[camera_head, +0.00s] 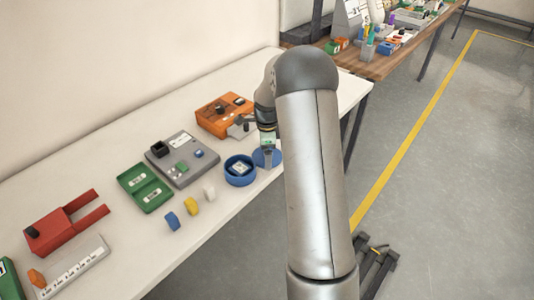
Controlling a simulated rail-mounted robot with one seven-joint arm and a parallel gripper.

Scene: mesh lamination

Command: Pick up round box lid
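A flat round blue lid (273,160) lies near the right front edge of the white table. The open round blue box (232,181) stands just left of it, with a small white and dark item (241,168) inside. My gripper (267,148) points down over the lid, with its tip at or just above the lid's surface. The fingers are small and partly hidden, so I cannot tell whether they touch or grip the lid. My arm hides the area to the right of the lid.
An orange device (222,115) stands behind the gripper. A grey device (182,160), a green case (145,188) and several coloured rolls (191,207) lie to the left. A red fixture (60,228) is farther left.

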